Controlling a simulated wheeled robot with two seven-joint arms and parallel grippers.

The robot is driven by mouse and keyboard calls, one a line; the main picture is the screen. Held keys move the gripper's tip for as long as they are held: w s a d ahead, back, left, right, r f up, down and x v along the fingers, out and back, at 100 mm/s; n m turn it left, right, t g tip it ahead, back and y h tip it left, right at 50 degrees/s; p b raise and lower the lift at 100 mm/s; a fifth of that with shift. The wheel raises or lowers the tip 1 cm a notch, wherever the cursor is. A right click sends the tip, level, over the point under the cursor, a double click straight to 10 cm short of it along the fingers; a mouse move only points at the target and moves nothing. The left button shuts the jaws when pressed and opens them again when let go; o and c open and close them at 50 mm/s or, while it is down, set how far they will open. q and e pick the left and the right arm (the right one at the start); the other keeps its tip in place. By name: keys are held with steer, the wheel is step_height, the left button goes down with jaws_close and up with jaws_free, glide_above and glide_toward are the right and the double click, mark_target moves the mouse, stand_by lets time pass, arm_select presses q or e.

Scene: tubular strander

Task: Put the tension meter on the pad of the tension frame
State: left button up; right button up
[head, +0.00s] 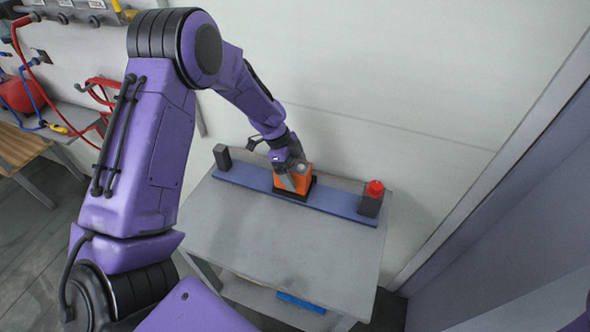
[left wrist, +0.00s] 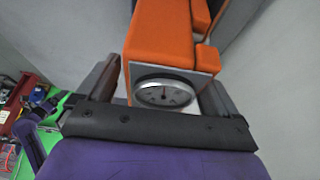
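The tension meter, an orange box (head: 299,178), is at the middle of the blue beam of the tension frame (head: 338,205). A dark base or pad shows under it; whether it rests there I cannot tell. In the left wrist view the meter (left wrist: 165,38) shows a round dial on its near face. My left gripper (head: 287,174) is at the meter, with its fingers either side of it. A narrow light strip shows beside the left finger, so firm contact is unclear. My right gripper is not in view.
The frame lies along the back of a grey table (head: 300,240) by the wall. A dark block (head: 222,157) stands at its left end, and a dark post with a red top (head: 374,188) at its right. The table front is clear. A blue object (head: 301,303) lies on the lower shelf.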

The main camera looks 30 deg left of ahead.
arm_select(q)
steer(key=shift+r, duration=0.3)
steer(key=b+v, duration=0.2)
steer(key=v, duration=0.9)
steer(key=shift+s+a+r, duration=0.1)
steer(key=shift+a+r, duration=0.15)
steer(key=shift+r, duration=0.05)
